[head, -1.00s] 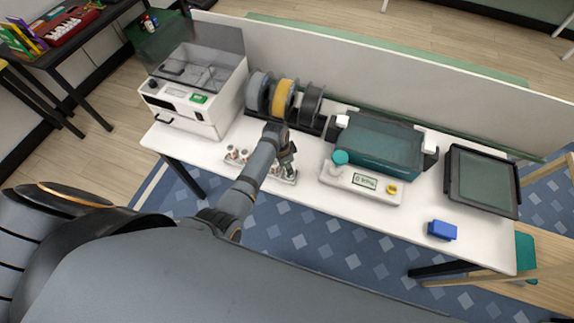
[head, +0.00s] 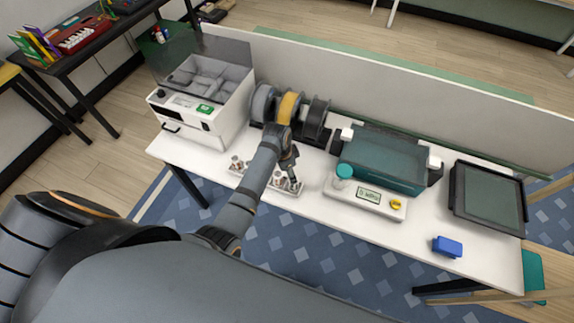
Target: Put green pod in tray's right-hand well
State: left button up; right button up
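My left gripper (head: 290,178) points down over the right part of a low white tray (head: 238,172) near the table's front edge. Several small whitish and brown pieces stand in this tray, left of and around the fingers. The fingers are small and dark here, so I cannot tell whether they are open or hold anything. I cannot make out a green pod; the gripper and forearm hide part of the tray, including its middle. My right gripper is out of view.
Behind the gripper stand filament spools (head: 289,108). A white machine (head: 190,115) with grey compartments is at left. A white scale (head: 368,205) carries a teal-lidded jar (head: 344,172). A teal-covered box (head: 385,160), a dark-framed panel (head: 487,198) and a blue block (head: 447,247) are right.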

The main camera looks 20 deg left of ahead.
pick_arm(q)
notch_tip(320, 180, up, 6)
jog(key=shift+s+a+r+b, duration=0.25)
jog(key=shift+s+a+b, duration=0.05)
jog(key=shift+s+a, duration=0.15)
